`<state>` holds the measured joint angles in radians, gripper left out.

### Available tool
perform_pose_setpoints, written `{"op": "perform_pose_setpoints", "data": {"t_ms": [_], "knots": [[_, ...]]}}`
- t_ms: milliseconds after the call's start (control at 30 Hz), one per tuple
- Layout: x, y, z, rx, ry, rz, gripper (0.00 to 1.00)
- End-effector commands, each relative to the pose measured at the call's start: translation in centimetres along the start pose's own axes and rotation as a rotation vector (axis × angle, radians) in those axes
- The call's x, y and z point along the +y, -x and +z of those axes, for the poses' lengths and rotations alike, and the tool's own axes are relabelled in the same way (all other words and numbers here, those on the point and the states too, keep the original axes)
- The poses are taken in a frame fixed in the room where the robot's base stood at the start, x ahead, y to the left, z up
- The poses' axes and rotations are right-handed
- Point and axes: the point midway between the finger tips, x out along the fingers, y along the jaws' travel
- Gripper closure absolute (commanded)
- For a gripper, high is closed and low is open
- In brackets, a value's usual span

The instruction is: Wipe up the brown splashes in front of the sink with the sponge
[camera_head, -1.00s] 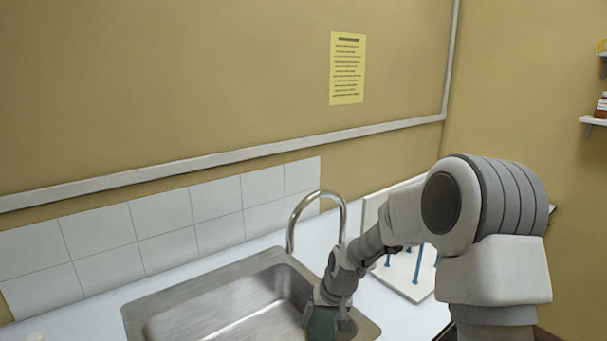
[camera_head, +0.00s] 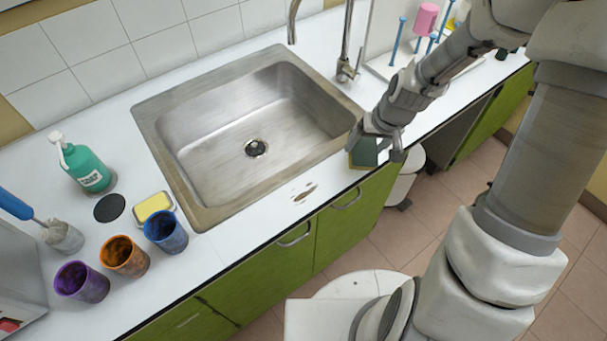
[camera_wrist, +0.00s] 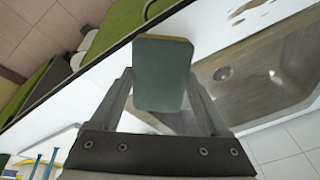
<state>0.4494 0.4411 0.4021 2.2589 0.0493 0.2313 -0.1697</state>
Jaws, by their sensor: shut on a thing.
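The sponge (camera_wrist: 160,78), with a green face and a thin yellow edge, is between the two fingers of my gripper (camera_wrist: 158,95) in the wrist view. In the head view, my gripper (camera_head: 382,147) is shut on the sponge (camera_head: 363,152) by the sink's front right corner, near the counter's front edge. Whether the sponge touches the counter I cannot tell. Brown splashes (camera_head: 305,192) lie on the white counter in front of the sink (camera_head: 215,170), left of the sponge. The splashes also show at the top of the wrist view (camera_wrist: 246,10).
A blue cup (camera_head: 166,232), an orange cup (camera_head: 124,257), a purple cup (camera_head: 82,282), a yellow block in a dish (camera_head: 153,205) and a green pump bottle (camera_head: 85,165) stand left of the sink. A faucet (camera_head: 346,45) and a peg rack (camera_head: 400,62) are behind and right.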

Motion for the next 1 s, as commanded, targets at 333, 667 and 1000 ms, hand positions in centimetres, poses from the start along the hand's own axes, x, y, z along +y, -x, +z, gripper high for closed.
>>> {"op": "perform_pose_setpoints", "data": {"t_ms": [333, 667, 1000], "knots": [[-0.3, 0.2, 0.0, -0.006, 0.015, -0.001, 0.65], [-5.8, 2.5, 0.9, -0.119, 0.306, 0.000, 0.65], [-11.1, 5.4, 2.8, -0.259, 0.664, 0.026, 0.65]]}}
